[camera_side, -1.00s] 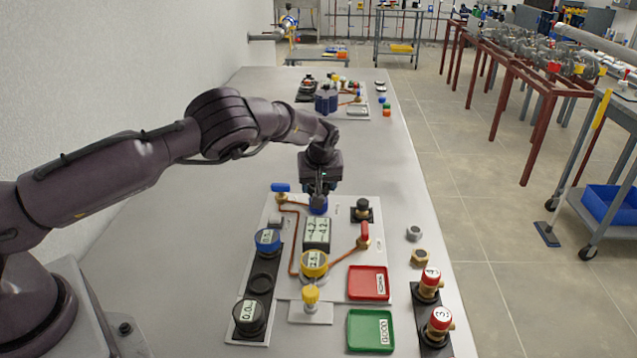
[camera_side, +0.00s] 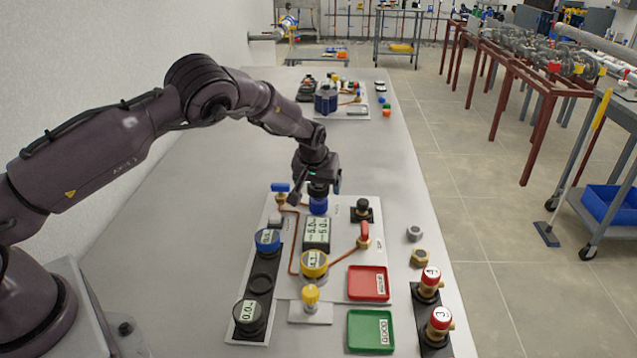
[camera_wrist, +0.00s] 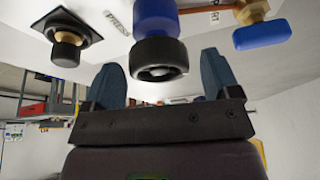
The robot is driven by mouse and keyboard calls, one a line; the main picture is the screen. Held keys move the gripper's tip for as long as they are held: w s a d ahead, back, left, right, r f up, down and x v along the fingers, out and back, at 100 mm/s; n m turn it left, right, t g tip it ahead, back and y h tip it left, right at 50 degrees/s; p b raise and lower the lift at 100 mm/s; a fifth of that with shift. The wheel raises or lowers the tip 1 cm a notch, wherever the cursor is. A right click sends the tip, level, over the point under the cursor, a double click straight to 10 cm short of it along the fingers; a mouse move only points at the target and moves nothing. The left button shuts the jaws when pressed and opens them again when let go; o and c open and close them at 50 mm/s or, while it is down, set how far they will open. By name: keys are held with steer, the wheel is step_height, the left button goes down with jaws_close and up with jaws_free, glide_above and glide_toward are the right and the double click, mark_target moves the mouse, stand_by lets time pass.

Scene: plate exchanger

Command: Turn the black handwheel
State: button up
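A black round wheel (camera_wrist: 158,60) with a metal centre caps a blue cylinder (camera_wrist: 157,15) on the panel; in the side view the blue cylinder (camera_side: 318,205) stands just below my gripper (camera_side: 319,190). In the wrist view my gripper (camera_wrist: 160,70) is open, its two blue-grey fingers apart with the wheel between them in the picture; I cannot tell whether they touch it. A second black knob (camera_side: 362,207) sits on a black square base to the right, also in the wrist view (camera_wrist: 67,48). I cannot tell for certain which is named the handwheel.
A blue-handled valve (camera_side: 281,188) and copper pipe stand left of the cylinder. A two-window display (camera_side: 317,232), a yellow-rimmed gauge (camera_side: 314,264) and a red lever (camera_side: 364,235) stand in front. Red (camera_side: 368,283) and green (camera_side: 371,330) trays lie nearer.

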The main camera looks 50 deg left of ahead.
steer(key=v, duration=1.3)
steer(key=s+d+r+m+h, duration=0.1)
steer(key=s+r, duration=0.4)
steer(key=s, duration=0.6)
steer(key=s+d+r+m+t, duration=0.1)
steer(key=s+d+r+m, duration=0.2)
steer(key=s+r, duration=0.3)
steer(key=s+d+r+m+h, duration=0.1)
steer(key=s+r, duration=0.5)
steer(key=s, duration=1.1)
steer(key=shift+d+r+m+t+h, duration=0.15)
steer(key=shift+d+m+t+h, duration=0.2)
steer(key=shift+d+m, duration=0.55)
